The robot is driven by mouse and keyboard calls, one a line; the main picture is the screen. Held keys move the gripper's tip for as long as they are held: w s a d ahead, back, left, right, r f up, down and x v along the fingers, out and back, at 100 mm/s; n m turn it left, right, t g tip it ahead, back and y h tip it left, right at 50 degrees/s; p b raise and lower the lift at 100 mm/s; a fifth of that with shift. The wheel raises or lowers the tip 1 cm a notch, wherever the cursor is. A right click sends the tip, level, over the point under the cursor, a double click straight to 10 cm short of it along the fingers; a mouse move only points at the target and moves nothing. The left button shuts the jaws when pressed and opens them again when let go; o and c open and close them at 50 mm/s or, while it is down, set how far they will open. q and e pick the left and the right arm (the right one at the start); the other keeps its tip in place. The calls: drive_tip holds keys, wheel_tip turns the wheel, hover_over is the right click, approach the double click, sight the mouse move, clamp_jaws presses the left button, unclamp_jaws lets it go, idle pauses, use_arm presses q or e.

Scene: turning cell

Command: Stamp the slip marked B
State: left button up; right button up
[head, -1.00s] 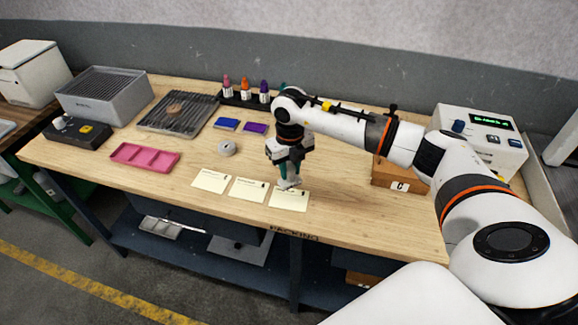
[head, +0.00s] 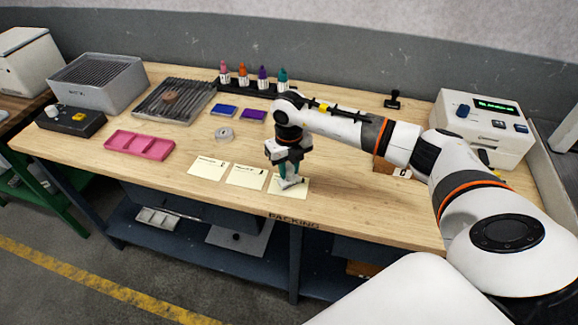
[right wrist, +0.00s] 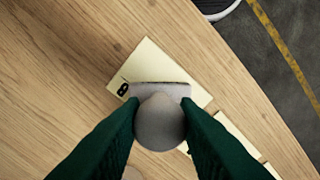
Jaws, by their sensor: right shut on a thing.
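Three pale yellow slips lie in a row near the bench's front edge: the left slip (head: 209,168), the middle slip (head: 246,175) and the right slip (head: 299,191). Their markings are too small to read. My right gripper (head: 285,170) points down over the right slip, shut on a grey stamp (head: 291,183). In the right wrist view the green fingers grip the stamp's round knob (right wrist: 160,122), and its flat base covers part of a slip (right wrist: 150,62) with a dark mark. I cannot tell whether the base touches the paper. My left gripper is out of view.
Bottles (head: 262,79) stand behind. A black-handled stamp (head: 393,100) and a white device (head: 482,125) are at the right.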

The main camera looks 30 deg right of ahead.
idle(0.4)
drive_tip(key=shift+f+b, duration=0.55)
drive_tip(key=shift+f, duration=0.05)
idle(1.4)
drive_tip(key=shift+r, duration=0.15)
drive_tip(key=shift+r+p, duration=2.3)
drive_tip(key=shift+r, duration=1.15)
